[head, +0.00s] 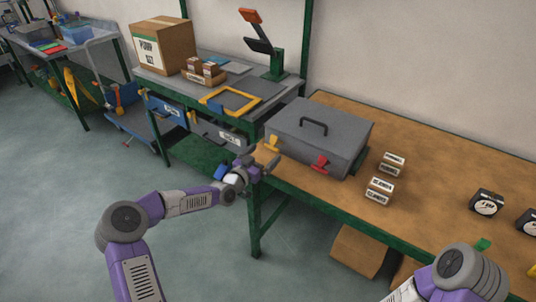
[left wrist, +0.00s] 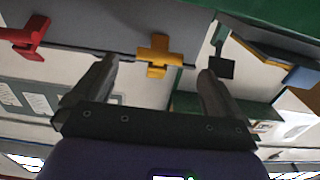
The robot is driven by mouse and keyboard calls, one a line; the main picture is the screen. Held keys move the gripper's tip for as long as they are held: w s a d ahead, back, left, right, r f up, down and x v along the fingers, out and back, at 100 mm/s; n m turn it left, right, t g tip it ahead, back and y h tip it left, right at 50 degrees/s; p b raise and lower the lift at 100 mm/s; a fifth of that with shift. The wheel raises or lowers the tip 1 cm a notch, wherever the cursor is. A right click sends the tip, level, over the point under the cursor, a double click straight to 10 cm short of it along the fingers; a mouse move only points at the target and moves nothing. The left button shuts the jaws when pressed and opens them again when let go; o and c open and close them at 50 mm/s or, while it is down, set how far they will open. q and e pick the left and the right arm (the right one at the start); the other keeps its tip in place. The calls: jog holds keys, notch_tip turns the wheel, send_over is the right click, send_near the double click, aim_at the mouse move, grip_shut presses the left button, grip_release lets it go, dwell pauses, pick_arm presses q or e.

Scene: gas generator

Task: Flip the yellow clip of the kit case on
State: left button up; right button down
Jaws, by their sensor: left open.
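The grey kit case (head: 312,130) stands closed on the wooden bench, its dark handle on top. The yellow clip (head: 272,144) is on the left part of its front side, and the red clip (head: 320,163) is farther right. My left gripper (head: 264,166) is open and empty at the bench edge, just in front of the yellow clip. In the left wrist view the yellow clip (left wrist: 158,48) shows between and beyond the two open fingers, apart from them, and the red clip (left wrist: 25,38) is at the left. My right arm enters at the lower right; its gripper is out of view.
Small labelled boxes (head: 380,190) and black gauges (head: 487,203) lie on the wooden bench (head: 440,215) right of the case. A green-framed workbench with a yellow frame (head: 230,101) and a cardboard box (head: 163,46) adjoins at the left.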

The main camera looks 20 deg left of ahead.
aim_at(273, 136)
pick_arm(q)
jog(key=shift+b+x, duration=0.3)
jog(key=shift+x, duration=1.25)
jog(key=c, duration=0.9)
jog(key=shift+r+g+p, duration=0.25)
jog(key=shift+g+p, duration=0.05)
jog(key=shift+p, duration=0.25)
jog(key=shift+c, duration=0.2)
jog(key=r+g+y+p, duration=0.1)
jog(key=g+p, duration=0.1)
jog(key=p, duration=0.3)
jog(key=w+r+g+y+p, duration=0.1)
jog(key=r+g+p, duration=0.1)
jog(key=p, duration=0.3)
jog(key=w+r+g+y+p, duration=0.1)
jog(key=g+p, duration=0.3)
jog(key=p, duration=0.1)
jog(key=shift+w+d+r, duration=0.15)
jog(key=shift+d+r, duration=0.2)
jog(key=shift+d, duration=0.05)
jog(key=g+p, duration=0.1)
jog(key=p, duration=0.1)
jog(key=w+g+y+p, duration=0.1)
jog(key=p, duration=0.1)
jog(key=shift+w+d+r+p, duration=0.1)
jog(key=shift+r+p, duration=0.2)
jog(key=shift+w+g+p, duration=0.1)
jog(key=shift+g+p, duration=0.3)
jog(key=shift+p, duration=0.15)
jog(key=shift+d, duration=0.1)
